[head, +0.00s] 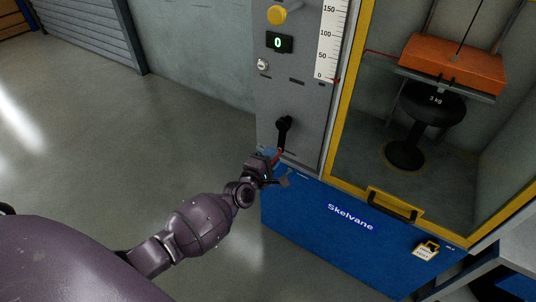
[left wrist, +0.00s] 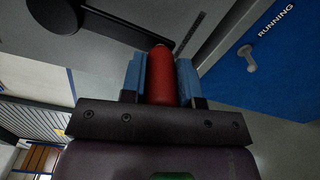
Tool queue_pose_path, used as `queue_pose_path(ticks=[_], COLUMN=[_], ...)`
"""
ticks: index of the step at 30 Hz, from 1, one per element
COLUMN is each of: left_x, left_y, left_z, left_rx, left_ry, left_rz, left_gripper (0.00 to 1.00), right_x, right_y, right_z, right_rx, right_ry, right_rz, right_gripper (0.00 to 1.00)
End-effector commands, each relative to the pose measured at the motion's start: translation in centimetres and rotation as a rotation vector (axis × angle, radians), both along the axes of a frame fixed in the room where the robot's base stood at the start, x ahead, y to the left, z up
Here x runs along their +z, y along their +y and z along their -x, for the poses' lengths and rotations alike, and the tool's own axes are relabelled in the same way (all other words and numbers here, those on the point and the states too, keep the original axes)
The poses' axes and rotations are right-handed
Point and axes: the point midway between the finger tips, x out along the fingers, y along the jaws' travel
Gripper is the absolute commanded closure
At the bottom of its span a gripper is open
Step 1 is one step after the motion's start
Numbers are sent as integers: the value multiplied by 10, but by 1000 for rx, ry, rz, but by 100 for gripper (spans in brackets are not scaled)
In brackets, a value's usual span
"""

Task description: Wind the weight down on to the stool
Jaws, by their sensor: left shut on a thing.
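The orange weight (head: 452,62) hangs on a thin dark cable inside the yellow-framed cabinet, with a grey plate along its lower front edge. The black round stool (head: 432,108) stands below it on a dark foot; a "3 kg" label shows at its seat. Whether weight and stool touch, I cannot tell. A black crank (head: 284,129) sits on the grey panel, its red grip (head: 277,157) at the lower end. My left gripper (head: 271,161) is shut on that red grip, which stands between its blue fingers in the left wrist view (left wrist: 161,78). My right gripper is not in view.
The panel has a display (head: 279,43) reading 0, a yellow knob (head: 278,15) and a white scale (head: 331,40) with a red pointer near 0. The blue base (head: 330,235) bears a padlock-like tag (head: 426,250). A grey lever (left wrist: 249,60) is near "RUNNING". Floor at left is clear.

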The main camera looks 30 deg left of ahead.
Motion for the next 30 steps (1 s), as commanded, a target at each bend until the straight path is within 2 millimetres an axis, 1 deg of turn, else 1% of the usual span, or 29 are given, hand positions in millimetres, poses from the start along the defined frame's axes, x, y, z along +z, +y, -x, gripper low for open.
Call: queue_pose_path(ticks=[1,6,21,22,26,30], left_x=[-2,-1,0,0,0,0], left_y=[-4,-8,-10,-10,-10,-9], left_z=[0,0,0,0,0,0], left_rx=[-3,-3,-4,-4,-3,-2], left_ry=[3,3,4,4,3,3], left_rz=[18,57,75,75,73,72], left_gripper=[100,100,100,67,47,46], right_x=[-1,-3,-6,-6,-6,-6], right_y=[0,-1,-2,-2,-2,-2], right_z=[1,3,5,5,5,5], right_rx=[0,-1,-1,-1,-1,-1], right_ry=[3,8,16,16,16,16], right_rz=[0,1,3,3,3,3], right_gripper=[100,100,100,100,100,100])
